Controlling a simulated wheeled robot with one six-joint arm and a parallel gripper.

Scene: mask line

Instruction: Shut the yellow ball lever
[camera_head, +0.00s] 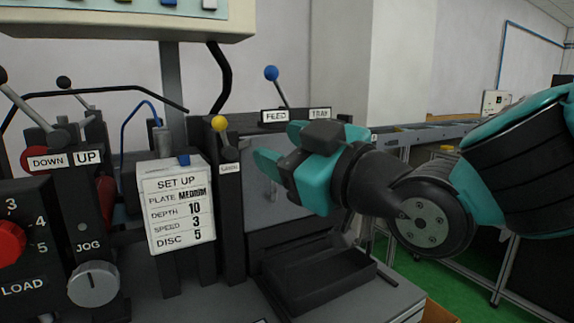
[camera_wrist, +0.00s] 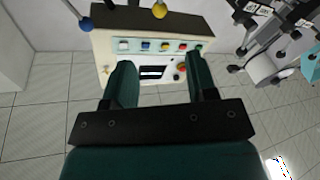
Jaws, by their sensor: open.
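The yellow ball lever (camera_head: 219,123) stands on the dark machine frame, its short stem above a small white label that is too small to read surely. Its ball also shows at the top edge of the wrist view (camera_wrist: 160,11). My gripper (camera_head: 276,148) is to the right of the ball in the head view, apart from it, with its teal fingers spread and nothing between them. In the wrist view the two fingers (camera_wrist: 158,68) are apart, with the yellow ball beyond them. The lever's stem is mostly out of the wrist view.
A blue ball lever (camera_head: 271,73) stands behind, by the FEED label (camera_head: 275,116). The SET UP card (camera_head: 180,209) is left of the yellow lever. A dark open tray (camera_head: 318,278) lies below my gripper. A button panel (camera_head: 125,10) hangs above.

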